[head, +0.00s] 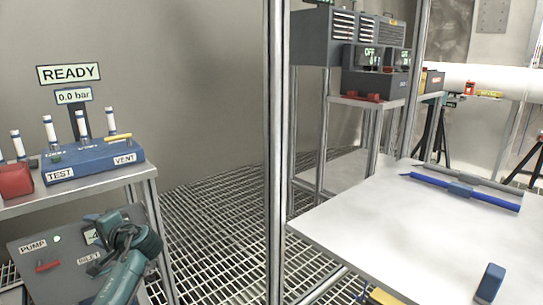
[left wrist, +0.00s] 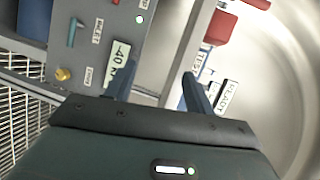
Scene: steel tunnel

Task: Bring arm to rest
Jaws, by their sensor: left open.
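My left arm comes up from the bottom of the head view, and its teal left gripper (head: 115,228) is in front of the grey pump panel (head: 28,262). In the left wrist view the two fingers of my left gripper (left wrist: 160,72) stand apart with nothing between them. The pump panel (left wrist: 68,40) lies beyond the fingers there, with a small display reading about -40. In the head view the gripper covers part of that display. My right gripper is in neither view.
A bench (head: 95,188) above the panel carries a blue test block (head: 95,165), a red box (head: 15,180) and white-capped tubes. A steel post (head: 276,150) stands mid-view. Grating floor (head: 220,220) lies open between.

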